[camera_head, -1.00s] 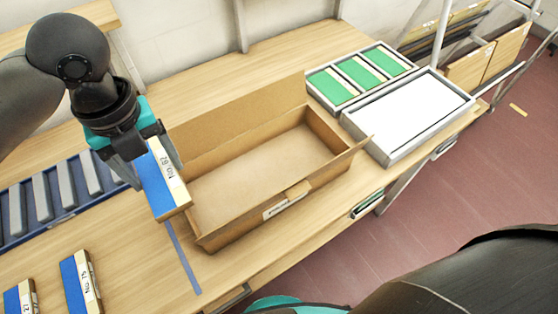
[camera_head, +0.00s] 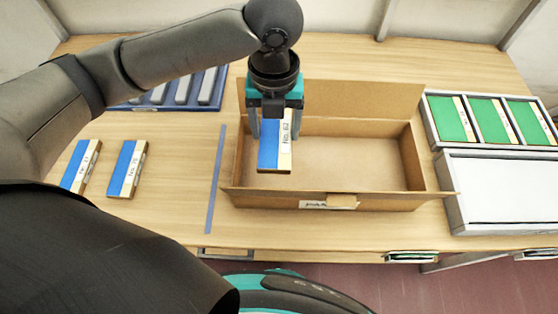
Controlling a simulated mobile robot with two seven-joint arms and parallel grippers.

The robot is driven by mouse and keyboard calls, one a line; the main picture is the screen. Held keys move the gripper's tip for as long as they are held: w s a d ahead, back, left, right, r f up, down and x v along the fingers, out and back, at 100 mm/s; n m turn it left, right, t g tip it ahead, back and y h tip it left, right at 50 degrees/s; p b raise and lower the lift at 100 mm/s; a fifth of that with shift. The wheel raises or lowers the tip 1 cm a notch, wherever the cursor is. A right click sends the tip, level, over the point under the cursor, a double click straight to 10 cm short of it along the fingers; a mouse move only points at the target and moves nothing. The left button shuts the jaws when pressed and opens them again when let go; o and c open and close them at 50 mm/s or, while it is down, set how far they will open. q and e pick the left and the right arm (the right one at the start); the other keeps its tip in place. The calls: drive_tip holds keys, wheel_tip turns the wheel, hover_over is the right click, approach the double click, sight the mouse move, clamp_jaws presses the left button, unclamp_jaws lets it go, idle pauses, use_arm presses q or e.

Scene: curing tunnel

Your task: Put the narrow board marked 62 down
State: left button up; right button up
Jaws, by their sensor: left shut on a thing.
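The narrow board marked 62 (camera_head: 269,154), blue with a pale labelled edge, hangs upright in my left gripper (camera_head: 275,125). The gripper is shut on its upper part. The board is over the left part of an open cardboard box (camera_head: 395,205); I cannot tell whether its lower end is below the rim. The box floor in view is bare. My right gripper is not in view.
Two similar blue boards (camera_head: 127,168) (camera_head: 80,165) lie at left, beyond a blue strip (camera_head: 215,175) on the table. A blue rack with grey bars (camera_head: 140,107) is behind. At right are a tray of green boards (camera_head: 434,142) and a white-topped tray (camera_head: 505,190).

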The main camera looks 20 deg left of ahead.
use_arm(q)
wheel_tip(320, 180, down, 9)
drive_tip(key=shift+r+b, duration=0.15)
drive_tip(key=shift+b, duration=0.65)
drive_tip(key=shift+f+b, duration=0.4)
drive_tip(key=shift+f, duration=1.55)
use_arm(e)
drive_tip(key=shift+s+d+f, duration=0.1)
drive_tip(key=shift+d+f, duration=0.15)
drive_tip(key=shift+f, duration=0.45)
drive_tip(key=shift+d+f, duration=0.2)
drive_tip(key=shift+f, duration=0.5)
use_arm(q)
drive_tip(key=shift+f, duration=0.15)
drive_tip(key=o, duration=1.3)
wheel_tip(320, 180, up, 12)
drive_tip(key=p, duration=0.2)
drive_tip(key=shift+r+p, duration=0.2)
drive_tip(key=shift+p, duration=0.15)
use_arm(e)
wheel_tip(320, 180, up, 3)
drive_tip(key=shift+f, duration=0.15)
